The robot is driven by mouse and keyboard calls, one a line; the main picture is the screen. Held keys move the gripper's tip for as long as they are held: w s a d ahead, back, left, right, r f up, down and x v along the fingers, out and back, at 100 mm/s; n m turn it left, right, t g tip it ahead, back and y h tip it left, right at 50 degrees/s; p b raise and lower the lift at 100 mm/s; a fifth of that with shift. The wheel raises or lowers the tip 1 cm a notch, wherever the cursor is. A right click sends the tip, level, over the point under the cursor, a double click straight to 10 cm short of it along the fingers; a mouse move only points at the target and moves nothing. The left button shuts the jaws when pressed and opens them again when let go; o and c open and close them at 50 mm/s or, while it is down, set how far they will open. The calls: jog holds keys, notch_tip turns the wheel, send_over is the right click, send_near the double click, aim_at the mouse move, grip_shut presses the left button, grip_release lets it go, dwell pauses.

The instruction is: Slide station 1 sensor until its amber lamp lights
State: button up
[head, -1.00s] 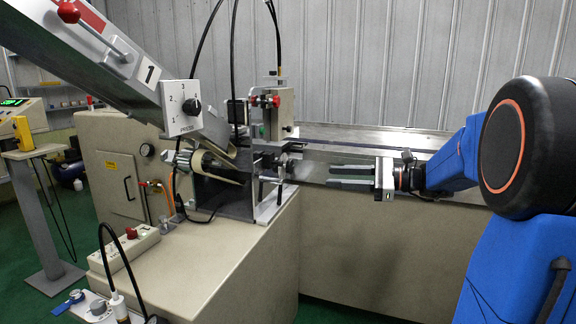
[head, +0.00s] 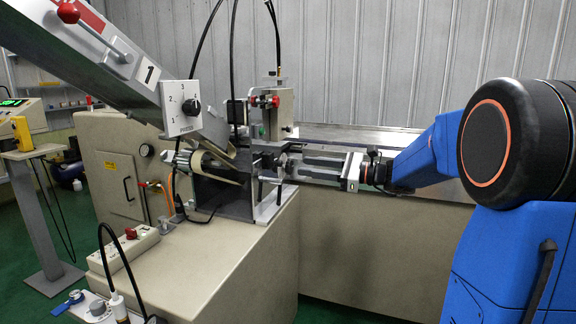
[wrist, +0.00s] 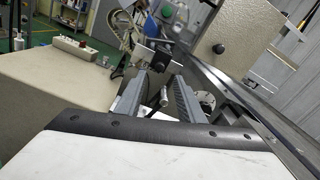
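My gripper (head: 298,167) reaches in from the right with its fingers pointing left at the station's right side. In the wrist view my gripper (wrist: 160,84) is open, its two grey fingers apart. A small silver rod or knob (wrist: 163,97) shows between the fingers; I cannot tell whether either finger touches it. A dark block (wrist: 142,56) stands beyond the fingertips. The station, under the chute marked 1 (head: 150,72), carries a small dark box (head: 237,111) on a post. I cannot tell for sure which part is the sensor. No lit amber lamp shows.
A dial box (head: 183,108) hangs on the chute. A switch strip (head: 124,248) lies on the beige cabinet (head: 220,262). A conveyor bed (head: 390,140) runs behind my arm.

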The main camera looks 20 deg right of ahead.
aim_at(282, 163)
jog(key=x, duration=0.7)
jog(key=shift+w+a, duration=0.15)
jog(key=shift+a, duration=0.05)
grip_shut()
